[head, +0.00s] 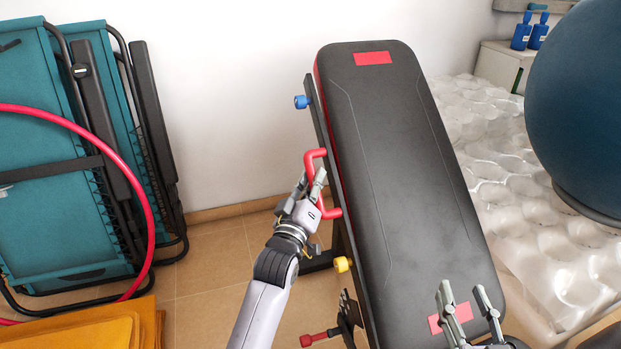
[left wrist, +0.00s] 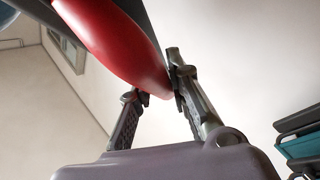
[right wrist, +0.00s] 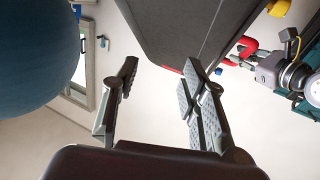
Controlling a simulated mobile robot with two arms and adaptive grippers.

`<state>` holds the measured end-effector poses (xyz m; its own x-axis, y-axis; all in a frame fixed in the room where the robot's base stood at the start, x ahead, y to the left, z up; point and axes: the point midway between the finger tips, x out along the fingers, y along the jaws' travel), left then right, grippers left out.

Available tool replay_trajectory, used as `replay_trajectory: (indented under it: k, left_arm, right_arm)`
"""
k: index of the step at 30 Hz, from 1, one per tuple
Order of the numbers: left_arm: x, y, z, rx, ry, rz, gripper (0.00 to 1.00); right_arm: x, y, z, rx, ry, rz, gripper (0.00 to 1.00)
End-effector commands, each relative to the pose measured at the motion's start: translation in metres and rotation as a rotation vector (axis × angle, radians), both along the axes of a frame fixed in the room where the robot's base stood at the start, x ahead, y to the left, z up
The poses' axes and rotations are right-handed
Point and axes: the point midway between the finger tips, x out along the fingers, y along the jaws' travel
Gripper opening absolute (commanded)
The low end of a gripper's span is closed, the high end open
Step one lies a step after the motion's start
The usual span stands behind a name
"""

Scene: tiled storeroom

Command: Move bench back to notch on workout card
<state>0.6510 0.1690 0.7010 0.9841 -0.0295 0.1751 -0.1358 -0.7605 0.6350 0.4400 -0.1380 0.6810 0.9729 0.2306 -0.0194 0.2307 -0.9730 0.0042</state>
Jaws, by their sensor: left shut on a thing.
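The bench back (head: 400,170) is a long black pad with red patches at its top and lower end, tilted up on a dark frame. A red handle (head: 329,212) sticks out from its left side. My left gripper (head: 314,186) is shut on this red handle, which fills the space between its fingers in the left wrist view (left wrist: 120,50). My right gripper (head: 462,300) is open and empty over the pad's lower end. In the right wrist view its fingers stand apart, with the pad (right wrist: 190,30) beyond. No workout card shows.
Blue (head: 301,102) and yellow (head: 343,264) knobs sit on the bench's left side, with a red-ended pin (head: 315,339) low down. Teal folded loungers (head: 40,200) and a red hoop (head: 140,185) stand left. Bubble wrap (head: 500,170) and a large blue ball (head: 580,110) are right.

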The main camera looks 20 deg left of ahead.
Motion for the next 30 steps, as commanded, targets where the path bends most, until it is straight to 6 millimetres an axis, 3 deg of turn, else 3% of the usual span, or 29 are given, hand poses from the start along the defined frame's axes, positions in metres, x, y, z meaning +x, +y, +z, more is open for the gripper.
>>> replay_trajectory:
  k: [6, 16, 17, 26, 30]
  left_arm:
    - [-0.008, -0.006, 0.007, 0.018, -0.017, -0.001, 0.0]
    - [-0.009, -0.006, 0.007, 0.02, -0.019, 0.0, 0.0]
    - [-0.008, -0.006, 0.007, 0.02, -0.019, 0.0, 0.18]
    - [-0.008, -0.005, 0.008, 0.018, -0.022, 0.001, 0.38]
    - [-0.008, -0.005, 0.009, 0.017, -0.023, 0.001, 0.38]
  right_arm:
    - [-0.004, -0.005, -0.024, -0.033, 0.13, -0.009, 0.4]
    - [-0.005, -0.005, -0.027, -0.036, 0.142, -0.01, 0.4]
    - [-0.005, -0.005, -0.027, -0.036, 0.142, -0.01, 0.4]
    - [-0.005, -0.006, -0.027, -0.036, 0.142, -0.011, 0.4]
    - [-0.005, -0.006, -0.027, -0.036, 0.142, -0.011, 0.4]
